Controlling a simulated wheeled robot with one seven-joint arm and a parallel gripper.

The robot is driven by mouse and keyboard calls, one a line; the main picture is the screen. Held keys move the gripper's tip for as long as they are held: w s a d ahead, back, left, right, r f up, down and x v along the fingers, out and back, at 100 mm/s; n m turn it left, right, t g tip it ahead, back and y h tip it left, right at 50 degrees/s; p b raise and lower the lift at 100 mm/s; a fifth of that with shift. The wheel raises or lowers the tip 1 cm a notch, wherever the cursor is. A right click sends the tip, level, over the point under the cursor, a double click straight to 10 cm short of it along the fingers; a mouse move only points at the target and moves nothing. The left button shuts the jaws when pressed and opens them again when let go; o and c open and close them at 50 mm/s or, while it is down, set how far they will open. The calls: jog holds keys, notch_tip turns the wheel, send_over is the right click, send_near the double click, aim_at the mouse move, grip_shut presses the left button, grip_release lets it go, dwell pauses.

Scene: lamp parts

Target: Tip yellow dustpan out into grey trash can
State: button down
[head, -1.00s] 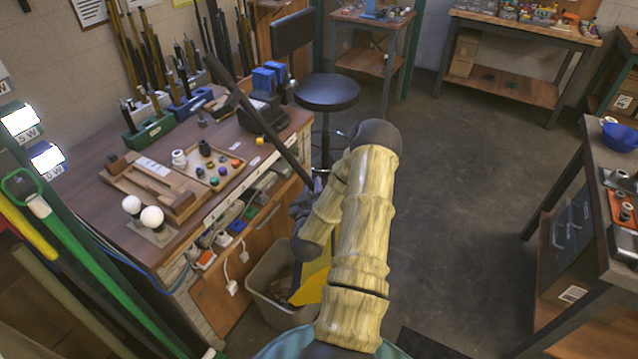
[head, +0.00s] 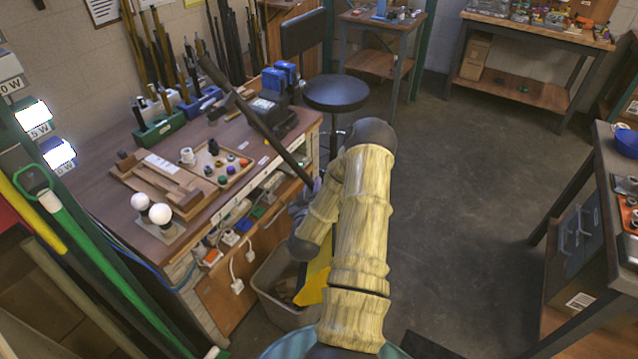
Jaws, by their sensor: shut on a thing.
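The yellow dustpan (head: 316,283) shows in the head view as a tilted yellow piece, partly hidden behind my arm. Its long dark handle (head: 255,118) slants up and left over the workbench. My gripper (head: 304,194) is shut on the handle near its lower end; my arm partly covers it, and the fingertips are not clear. The grey trash can (head: 270,304) stands on the floor beside the bench, below the gripper. The pan overlaps the can's right part in the picture. Some brownish bits show inside the can; whether anything lies on the pan is hidden.
The wooden workbench (head: 205,195) at left bears bulbs (head: 160,213), a parts tray (head: 222,165) and tools. A black stool (head: 335,94) stands behind my arm. Green and yellow poles are at far left. A grey bench (head: 590,215) is at right; the middle floor is clear.

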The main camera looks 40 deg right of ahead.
jog(key=w+a+n, duration=0.2)
jog(key=w+a, duration=0.3)
jog(key=w, duration=0.1)
jog(key=shift+w+a, duration=0.2)
jog(key=shift+a, duration=0.15)
dwell(3.8)
jog(key=shift+r+p, duration=0.3)
jog(key=shift+r, duration=0.5)
jog(key=shift+f+b, duration=0.6)
jog(key=shift+f, duration=0.15)
